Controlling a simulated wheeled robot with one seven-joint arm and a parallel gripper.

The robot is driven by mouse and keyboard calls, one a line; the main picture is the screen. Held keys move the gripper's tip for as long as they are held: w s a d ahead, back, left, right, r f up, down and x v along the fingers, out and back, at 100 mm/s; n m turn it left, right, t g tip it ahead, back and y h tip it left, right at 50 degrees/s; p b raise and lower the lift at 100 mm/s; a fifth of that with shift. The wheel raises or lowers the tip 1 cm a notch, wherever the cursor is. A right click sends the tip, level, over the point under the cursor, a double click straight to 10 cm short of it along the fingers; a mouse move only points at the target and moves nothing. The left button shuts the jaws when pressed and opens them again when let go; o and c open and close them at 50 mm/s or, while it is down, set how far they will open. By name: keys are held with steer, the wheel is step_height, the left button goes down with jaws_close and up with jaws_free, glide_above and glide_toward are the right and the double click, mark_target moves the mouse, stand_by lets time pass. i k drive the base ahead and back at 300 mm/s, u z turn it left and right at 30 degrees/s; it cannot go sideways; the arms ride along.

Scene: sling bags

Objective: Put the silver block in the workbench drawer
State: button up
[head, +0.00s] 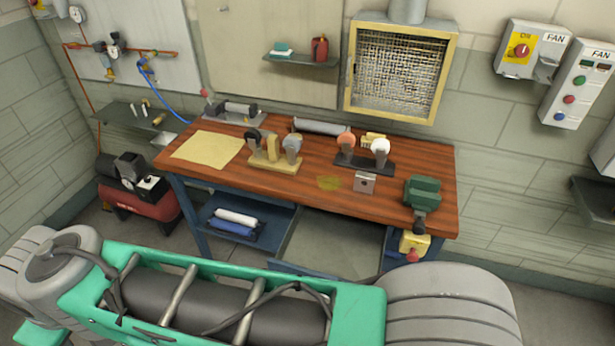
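The silver block (365,183), a small light-grey cube with a dark hole in its face, stands upright on the wooden top of the workbench (310,185). It is near the front edge, right of the middle and left of the green vise. The workbench drawer (335,240) is under the top, in the middle. It appears pulled out, with its pale floor showing and looking empty. My gripper is not in view.
A green vise (422,193) sits at the bench's right end. Tool holders (275,155) and a dark rack (362,160) stand behind the block. A tan sheet (208,149) lies at left. A blue shelf (240,218) holds rolls. Green and grey foreground parts may be mine; I cannot tell.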

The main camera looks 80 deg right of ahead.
mark_target(333, 251)
steer(key=u, duration=0.2)
steer(key=k, duration=1.15)
steer(key=z, duration=1.15)
steer(key=i, duration=0.5)
